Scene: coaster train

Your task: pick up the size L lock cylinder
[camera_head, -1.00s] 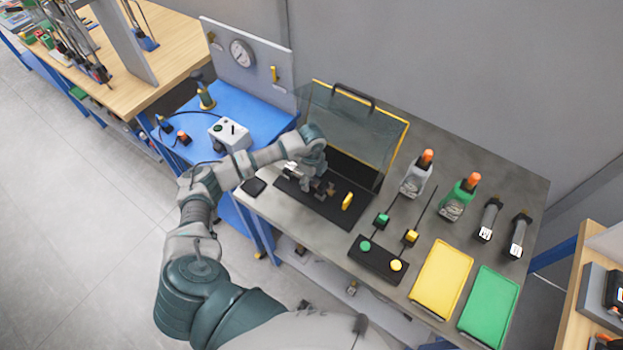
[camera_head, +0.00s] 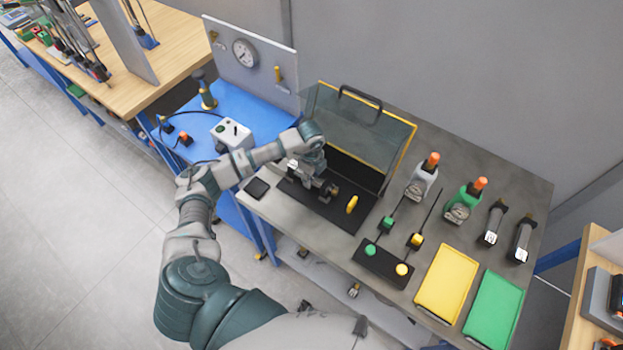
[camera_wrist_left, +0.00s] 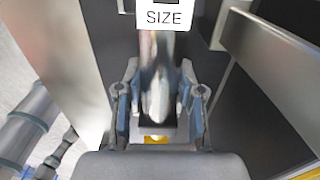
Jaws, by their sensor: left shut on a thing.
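My left gripper (camera_head: 316,178) is over the black mat in front of the open guard. It is shut on a grey metal lock cylinder (camera_head: 328,189), which lies across between the fingers. In the left wrist view the shiny cylinder (camera_wrist_left: 157,75) runs between the two blue-grey fingers (camera_wrist_left: 160,112). A white label reading SIZE (camera_wrist_left: 166,17) is at the top edge there; its size letter is cut off. I cannot tell whether the cylinder touches the mat. My right gripper is not in view.
A yellow piece (camera_head: 351,204) lies on the black mat (camera_head: 333,218). The clear yellow-edged guard (camera_head: 360,125) stands open behind. To the right are a button box (camera_head: 383,263), yellow (camera_head: 446,285) and green (camera_head: 493,309) trays, two bottle-shaped tools and two labelled dark tools (camera_head: 493,223).

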